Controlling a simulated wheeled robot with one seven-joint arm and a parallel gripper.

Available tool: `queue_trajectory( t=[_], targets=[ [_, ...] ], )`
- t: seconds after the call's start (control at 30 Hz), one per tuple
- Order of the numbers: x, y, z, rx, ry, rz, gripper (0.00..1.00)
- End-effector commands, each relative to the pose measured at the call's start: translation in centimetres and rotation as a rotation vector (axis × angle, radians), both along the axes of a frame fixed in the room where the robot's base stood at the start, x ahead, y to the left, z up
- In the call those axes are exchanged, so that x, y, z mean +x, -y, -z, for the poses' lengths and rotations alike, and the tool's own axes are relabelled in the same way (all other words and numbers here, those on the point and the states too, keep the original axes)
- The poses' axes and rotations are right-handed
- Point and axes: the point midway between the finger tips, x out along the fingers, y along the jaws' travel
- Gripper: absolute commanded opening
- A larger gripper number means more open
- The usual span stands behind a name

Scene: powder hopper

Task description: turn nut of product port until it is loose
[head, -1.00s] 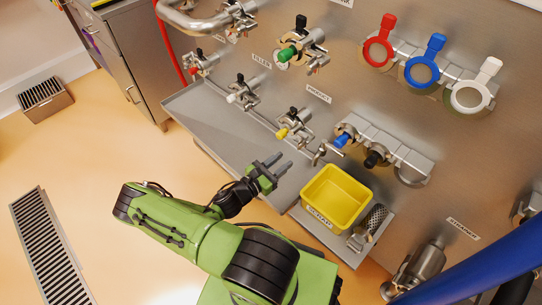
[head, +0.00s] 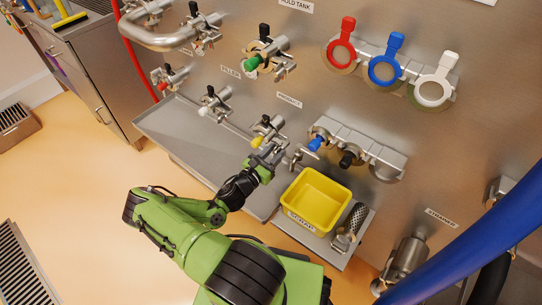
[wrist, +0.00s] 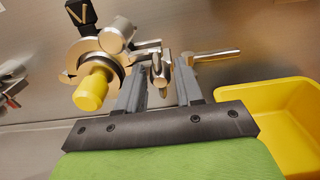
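The product port (head: 262,135), with a yellow cap (head: 257,142), is on the steel wall below the PRODUCT label (head: 289,100). In the wrist view the port's clamp (wrist: 117,35) and yellow cap (wrist: 91,90) are at upper left. The clamp's metal nut (wrist: 160,72) shows between my fingertips. My gripper (head: 273,155) is just below and right of the port. In the wrist view my gripper (wrist: 162,64) is open, with one finger on each side of the nut. I cannot tell whether either finger touches it.
A yellow bin (head: 317,200) stands close to the right of my gripper. A grey tray (head: 185,140) runs below the ports. A large blue hose (head: 460,245) crosses the lower right.

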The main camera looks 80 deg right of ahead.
Motion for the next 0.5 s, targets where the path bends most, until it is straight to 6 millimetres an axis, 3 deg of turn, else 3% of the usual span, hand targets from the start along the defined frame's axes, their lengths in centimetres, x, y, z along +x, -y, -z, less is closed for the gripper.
queue_trajectory(
  t=[0.07,0.3,0.43,0.5],
  targets=[
    [-0.04,0.02,-0.08,-0.002,0.0,0.001,0.36],
    [-0.05,0.02,-0.11,-0.003,0.0,0.002,0.01],
    [-0.04,0.02,-0.17,0.007,-0.024,0.001,0.0],
    [-0.02,0.01,-0.32,0.049,-0.124,0.001,0.0]
  ],
)
